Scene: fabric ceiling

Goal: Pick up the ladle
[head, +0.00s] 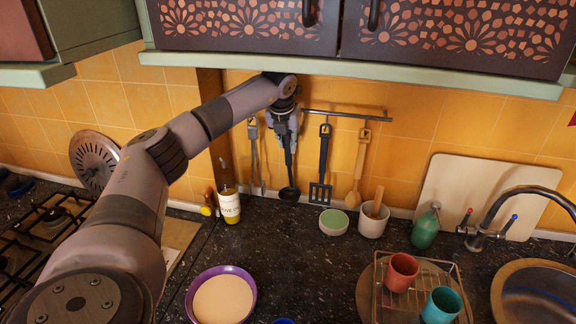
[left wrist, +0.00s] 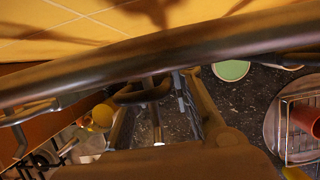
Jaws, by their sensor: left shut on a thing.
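The dark ladle (head: 290,192) hangs upright in front of the orange tiled wall, bowl down, among the utensils below the rail. My left gripper (head: 287,135) is at the upper part of its handle, just under the rail, and is shut on it. The upper end of the handle is hidden by the gripper in the head view. In the left wrist view my left gripper's fingers (left wrist: 158,115) reach past the rail, with a dark hook-like part between them, probably the ladle's top. My right gripper is not in view.
The metal rail (head: 345,114) runs close to my left gripper and crosses the left wrist view (left wrist: 200,42). A slotted spatula (head: 321,170) and a wooden utensil (head: 361,160) hang to the right. A green bowl (head: 334,222) and white pot (head: 372,224) stand below. Cabinets (head: 450,30) overhang.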

